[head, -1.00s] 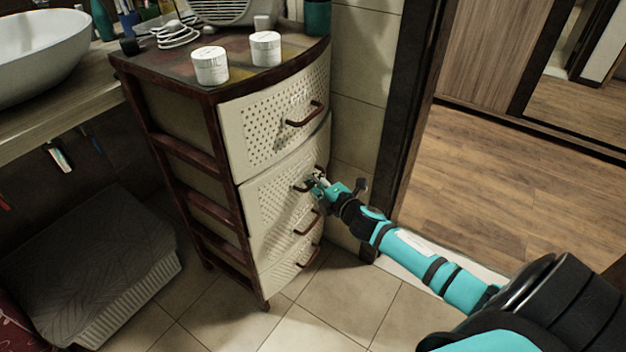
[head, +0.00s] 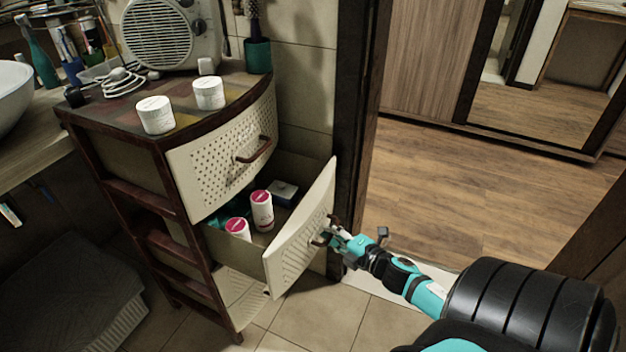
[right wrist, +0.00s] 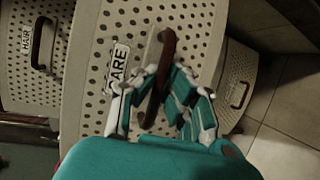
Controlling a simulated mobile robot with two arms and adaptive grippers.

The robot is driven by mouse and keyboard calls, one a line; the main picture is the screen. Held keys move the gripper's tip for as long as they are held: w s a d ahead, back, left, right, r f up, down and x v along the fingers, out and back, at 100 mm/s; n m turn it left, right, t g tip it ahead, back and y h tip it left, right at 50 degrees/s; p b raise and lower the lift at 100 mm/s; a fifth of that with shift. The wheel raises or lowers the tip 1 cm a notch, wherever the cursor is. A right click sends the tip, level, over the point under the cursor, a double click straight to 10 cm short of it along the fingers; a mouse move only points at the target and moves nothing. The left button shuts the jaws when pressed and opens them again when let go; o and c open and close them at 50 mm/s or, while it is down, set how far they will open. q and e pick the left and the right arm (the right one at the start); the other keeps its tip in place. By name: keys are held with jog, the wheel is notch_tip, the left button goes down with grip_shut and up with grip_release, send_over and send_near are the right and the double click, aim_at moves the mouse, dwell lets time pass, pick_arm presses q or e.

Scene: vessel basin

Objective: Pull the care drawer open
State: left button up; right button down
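The care drawer (head: 290,246) is the second drawer of the cabinet and stands well out from it, its inside showing. In the right wrist view its perforated front (right wrist: 100,75) bears a CARE label (right wrist: 117,72). My right gripper (head: 332,236) is at the drawer's brown handle (right wrist: 168,48). In the right wrist view, the fingers of this gripper (right wrist: 164,75) close in on the handle from both sides. White bottles with pink lids (head: 262,210) and a dark blue box (head: 284,192) are inside the drawer. My left gripper is not in view.
The drawer above (head: 222,165) is shut. A dark door frame (head: 357,130) rises close behind the open drawer. Tiled floor (head: 318,318) is clear in front.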

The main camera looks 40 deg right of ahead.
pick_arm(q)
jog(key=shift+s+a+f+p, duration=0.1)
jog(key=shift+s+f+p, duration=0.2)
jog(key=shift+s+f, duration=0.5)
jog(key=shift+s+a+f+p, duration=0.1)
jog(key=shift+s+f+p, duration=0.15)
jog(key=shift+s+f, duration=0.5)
pick_arm(e)
jog(key=s+d, duration=0.2)
jog(key=s, duration=0.4)
jog(key=shift+d, duration=0.3)
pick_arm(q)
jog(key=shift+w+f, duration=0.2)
pick_arm(e)
jog(key=shift+s+r, duration=0.1)
jog(key=c, duration=1.4)
grip_release()
jog(key=s, duration=0.4)
jog(key=s+r, duration=0.1)
jog(key=s, duration=0.3)
jog(key=s+r, duration=0.1)
jog(key=s, duration=0.2)
jog(key=shift+s+r, duration=0.1)
jog(key=shift+s, duration=0.3)
